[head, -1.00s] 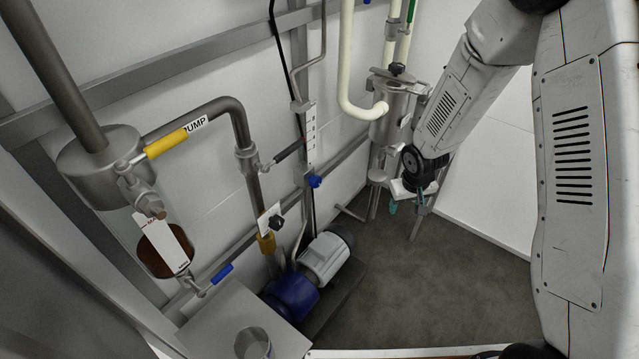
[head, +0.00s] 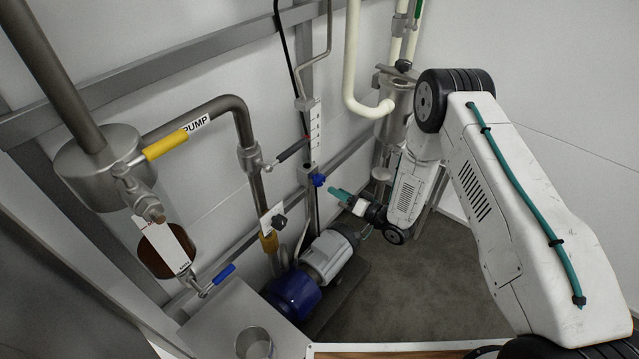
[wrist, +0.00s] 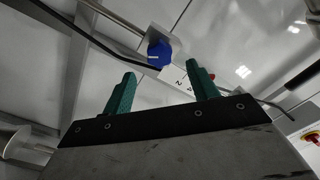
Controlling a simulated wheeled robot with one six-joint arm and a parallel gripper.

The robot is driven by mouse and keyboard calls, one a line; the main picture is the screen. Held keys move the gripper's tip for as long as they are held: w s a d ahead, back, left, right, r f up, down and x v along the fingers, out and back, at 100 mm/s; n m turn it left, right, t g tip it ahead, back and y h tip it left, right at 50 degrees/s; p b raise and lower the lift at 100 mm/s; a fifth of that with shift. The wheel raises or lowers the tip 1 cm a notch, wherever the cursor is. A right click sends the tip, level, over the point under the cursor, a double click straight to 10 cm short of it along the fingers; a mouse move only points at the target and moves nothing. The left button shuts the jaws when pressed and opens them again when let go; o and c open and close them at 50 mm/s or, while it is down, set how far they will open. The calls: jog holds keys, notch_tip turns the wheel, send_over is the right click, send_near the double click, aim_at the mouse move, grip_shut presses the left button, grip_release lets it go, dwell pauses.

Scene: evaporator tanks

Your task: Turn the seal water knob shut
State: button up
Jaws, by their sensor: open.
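A round blue knob (head: 319,180) sits at the foot of a white scaled flow meter (head: 315,135) on the wall rail. I take it for the seal water knob, though no label naming it is readable. In the wrist view the blue knob (wrist: 158,55) shows a white mark on its face and lies ahead of and between the fingertips. My gripper (head: 338,193) has teal fingers and points left, just right of the knob. In the wrist view my gripper (wrist: 160,73) is open, with nothing between its fingers. It looks apart from the knob.
A blue and grey pump motor (head: 328,255) stands on the floor below. A black-handled lever (head: 292,150) sticks out near the meter. A steel vessel (head: 393,125) and cream pipes stand behind my arm.

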aim_at(322, 183)
jog(key=x, duration=0.7)
jog(key=shift+w+a, duration=0.1)
jog(key=shift+w, duration=0.1)
jog(key=c, duration=1)
jog(key=shift+a, duration=0.2)
jog(key=shift+d, duration=0.1)
